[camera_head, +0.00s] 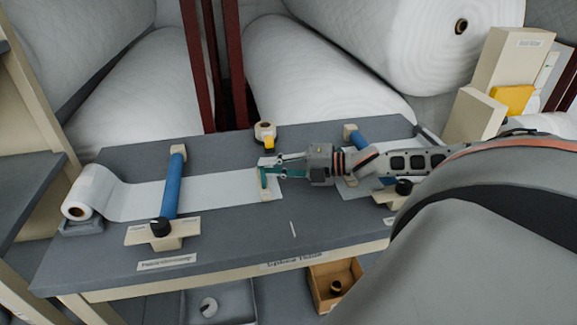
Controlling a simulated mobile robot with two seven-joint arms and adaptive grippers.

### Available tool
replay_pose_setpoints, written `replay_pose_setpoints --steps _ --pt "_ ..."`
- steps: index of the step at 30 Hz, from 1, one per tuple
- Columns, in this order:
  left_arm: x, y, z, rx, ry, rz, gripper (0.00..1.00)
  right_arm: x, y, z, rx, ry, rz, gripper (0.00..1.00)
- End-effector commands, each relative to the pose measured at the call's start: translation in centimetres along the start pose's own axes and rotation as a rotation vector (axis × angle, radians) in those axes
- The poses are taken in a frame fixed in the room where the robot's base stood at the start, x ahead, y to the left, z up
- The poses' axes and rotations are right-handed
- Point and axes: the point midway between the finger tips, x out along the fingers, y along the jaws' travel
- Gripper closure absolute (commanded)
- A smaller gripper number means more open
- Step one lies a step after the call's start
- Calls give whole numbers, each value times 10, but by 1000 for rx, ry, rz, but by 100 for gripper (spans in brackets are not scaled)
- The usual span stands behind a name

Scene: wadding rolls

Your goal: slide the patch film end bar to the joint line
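A pale end bar (265,188) lies across the right end of the white patch film (235,187), which runs over the grey table from a film roll (91,192) at the left. My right gripper (268,170) reaches in from the right, low over the end bar, with its teal fingertips at the bar's upper part. The fingers hide part of the bar, and I cannot tell whether they grip it. A short pale line (293,229) shows on the table right of the bar; I cannot tell whether it marks the joint line. My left gripper is not in view.
Blue clamp bars cross the table at the left (174,185) and right (361,136), with black knobs. A yellow-and-white tape dispenser (265,135) stands at the back edge. Large wadding rolls (320,75) lie behind. The front middle of the table (240,230) is clear.

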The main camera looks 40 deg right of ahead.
Motion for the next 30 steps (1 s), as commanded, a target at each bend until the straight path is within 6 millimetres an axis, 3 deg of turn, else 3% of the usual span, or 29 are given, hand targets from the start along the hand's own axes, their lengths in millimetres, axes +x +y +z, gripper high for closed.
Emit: replay_pose_setpoints --steps 30 --pt "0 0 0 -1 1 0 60 -52 -1 -1 2 0 -1 83"
